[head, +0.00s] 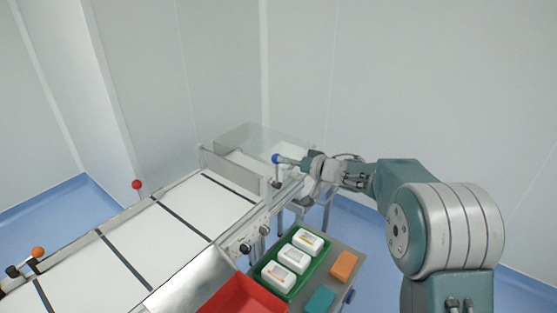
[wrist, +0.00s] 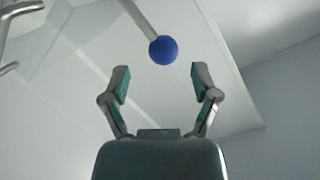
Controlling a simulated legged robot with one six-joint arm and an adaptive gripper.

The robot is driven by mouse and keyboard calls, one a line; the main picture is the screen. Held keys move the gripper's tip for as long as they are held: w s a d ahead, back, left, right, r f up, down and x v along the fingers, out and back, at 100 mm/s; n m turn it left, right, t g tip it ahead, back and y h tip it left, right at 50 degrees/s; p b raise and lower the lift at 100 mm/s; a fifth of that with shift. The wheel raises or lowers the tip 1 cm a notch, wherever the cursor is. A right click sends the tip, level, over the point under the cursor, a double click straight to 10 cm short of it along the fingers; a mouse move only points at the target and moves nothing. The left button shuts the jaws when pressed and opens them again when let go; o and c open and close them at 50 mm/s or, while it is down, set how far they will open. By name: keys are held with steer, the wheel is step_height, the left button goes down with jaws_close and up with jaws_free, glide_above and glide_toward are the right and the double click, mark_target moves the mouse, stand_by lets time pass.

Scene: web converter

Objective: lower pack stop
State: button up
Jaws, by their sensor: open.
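A blue ball knob (head: 276,158) on a short light rod stands at the far right side of the conveyor, by a clear cover. In the wrist view the blue knob (wrist: 163,50) hangs on its grey rod just beyond my open fingertips, roughly midway between them. My gripper (wrist: 161,84) is open and empty, with one finger on each side. In the head view my gripper (head: 300,163) is right beside the knob, reaching from the right. I cannot tell from the head view whether it touches. Which part is the pack stop itself is not clear.
The white conveyor (head: 153,234) with dark cross bars runs to the lower left. Red (head: 137,184) and orange (head: 38,252) knobs stand along its left side. A green tray (head: 264,273) with white packs, a red bin (head: 243,297), an orange block (head: 344,265) and a teal block (head: 320,300) are at the front.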

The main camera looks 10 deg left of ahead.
steer(key=v, duration=0.7)
steer(key=d+r+m+t+h, duration=0.3)
steer(key=d+r+t+h, duration=0.3)
steer(key=d+r, duration=0.35)
steer(key=s+d+r+m+h, duration=0.25)
steer(key=s+d+h, duration=0.45)
steer(key=s+d, duration=0.4)
steer(key=s+d+f+g, duration=0.1)
steer(key=s+f+g, duration=0.1)
steer(key=s, duration=0.6)
steer(key=s+d+f+g, duration=0.1)
steer(key=s+f, duration=0.3)
steer(key=s, duration=0.5)
steer(key=s+d+f+g+h, duration=0.1)
steer(key=s+f+g, duration=0.3)
steer(key=s, duration=0.4)
steer(key=shift+d, duration=0.3)
